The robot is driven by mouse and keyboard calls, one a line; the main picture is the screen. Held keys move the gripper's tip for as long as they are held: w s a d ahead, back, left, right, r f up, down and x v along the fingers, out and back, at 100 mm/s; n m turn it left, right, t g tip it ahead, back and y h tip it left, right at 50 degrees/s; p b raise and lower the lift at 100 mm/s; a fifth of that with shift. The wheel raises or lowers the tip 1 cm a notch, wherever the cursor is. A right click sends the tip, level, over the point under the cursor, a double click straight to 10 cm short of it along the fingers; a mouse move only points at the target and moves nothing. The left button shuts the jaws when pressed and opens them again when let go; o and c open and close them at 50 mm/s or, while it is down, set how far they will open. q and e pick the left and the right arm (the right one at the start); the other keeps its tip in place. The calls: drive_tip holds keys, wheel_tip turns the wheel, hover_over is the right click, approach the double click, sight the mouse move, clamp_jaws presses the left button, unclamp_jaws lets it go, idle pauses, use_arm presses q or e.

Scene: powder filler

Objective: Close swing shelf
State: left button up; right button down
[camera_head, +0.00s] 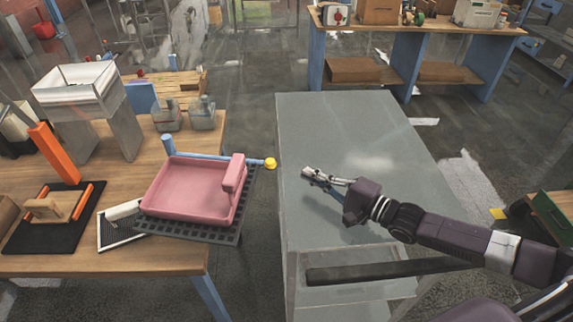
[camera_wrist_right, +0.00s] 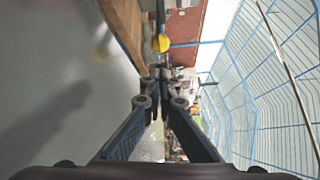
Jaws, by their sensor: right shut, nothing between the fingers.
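The swing shelf (camera_head: 192,231) is a dark perforated plate carrying a pink tray (camera_head: 190,193) and jutting past the right edge of the wooden table. A blue bar (camera_head: 215,157) behind the tray ends in a yellow knob (camera_head: 270,163), which hangs over the gap between table and grey cabinet. My right gripper (camera_head: 307,172) is above the grey cabinet top, a short way right of the knob and apart from it. It is shut and empty. In the right wrist view, the knob (camera_wrist_right: 161,43) lies just beyond the fingertips (camera_wrist_right: 160,76). My left gripper is not in view.
The grey cabinet (camera_head: 335,125) stands right of the wooden table (camera_head: 160,264). A hopper (camera_head: 76,90), two grey blocks (camera_head: 185,116) and an orange-handled tool (camera_head: 54,155) stand on the table. A workbench (camera_head: 420,32) is at the back. Floor between table and cabinet is clear.

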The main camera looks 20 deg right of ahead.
drive_tip(key=shift+w+f, duration=0.1)
drive_tip(key=shift+w, duration=0.25)
drive_tip(key=shift+w+a, duration=0.1)
drive_tip(key=shift+w, duration=0.15)
drive_tip(key=p+x, duration=0.2)
drive_tip(key=x, duration=0.5)
drive_tip(key=shift+w+a, duration=0.2)
drive_tip(key=shift+a, duration=0.1)
drive_tip(key=shift+w+a+p, duration=0.35)
drive_tip(key=shift+w+a, duration=0.1)
drive_tip(key=shift+d, duration=0.1)
